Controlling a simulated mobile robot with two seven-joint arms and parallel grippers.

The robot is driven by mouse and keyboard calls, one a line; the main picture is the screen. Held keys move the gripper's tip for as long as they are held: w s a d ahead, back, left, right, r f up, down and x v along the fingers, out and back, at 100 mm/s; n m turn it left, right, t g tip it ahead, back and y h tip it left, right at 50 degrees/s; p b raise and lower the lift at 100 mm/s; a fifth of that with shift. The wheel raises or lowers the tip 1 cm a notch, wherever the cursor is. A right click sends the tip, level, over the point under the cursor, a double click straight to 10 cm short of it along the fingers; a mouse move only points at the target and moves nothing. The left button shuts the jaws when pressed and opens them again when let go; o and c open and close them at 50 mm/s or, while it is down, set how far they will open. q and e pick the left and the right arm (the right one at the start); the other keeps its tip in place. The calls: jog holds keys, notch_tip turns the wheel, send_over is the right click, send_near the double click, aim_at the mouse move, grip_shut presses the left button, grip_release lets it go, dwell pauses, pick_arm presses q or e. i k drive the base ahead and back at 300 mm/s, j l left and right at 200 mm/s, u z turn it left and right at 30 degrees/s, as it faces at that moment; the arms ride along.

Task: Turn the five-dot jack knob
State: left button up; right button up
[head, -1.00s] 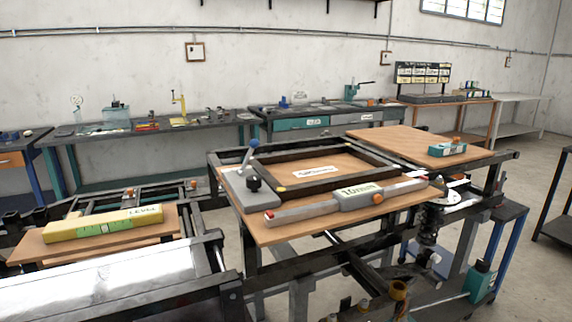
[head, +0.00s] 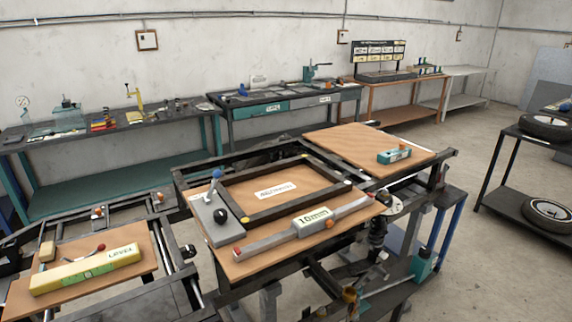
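No knob with five dots can be made out in the head view. Several small knobs show: a black knob (head: 221,217) on a grey plate (head: 208,222) beside a blue-topped lever (head: 216,175), and orange knobs (head: 97,212) on the dark frame at the left. An orange knob-like part (head: 350,294) sits low on the central stand. Any dot marks are too small to read. Neither of my grippers is in view.
A long grey tool marked 10 (head: 310,223) lies on the middle board. A yellow-green level (head: 85,270) lies on the left board. A teal block (head: 394,156) sits on the right board. Benches line the wall; a black rack (head: 510,158) holds wheels. Floor shows between.

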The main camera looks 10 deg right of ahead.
aim_at(424, 252)
jog(key=z, duration=1.3)
jog(key=l+u, duration=0.1)
jog(key=u, duration=0.65)
jog(key=i+l+u, duration=0.1)
jog(key=l+u, duration=0.2)
jog(key=i+l+u, duration=0.1)
jog(key=l+u, duration=0.75)
jog(key=l, duration=1.45)
jog(key=i+l, duration=0.1)
jog(key=l, duration=0.45)
jog(key=u, duration=0.05)
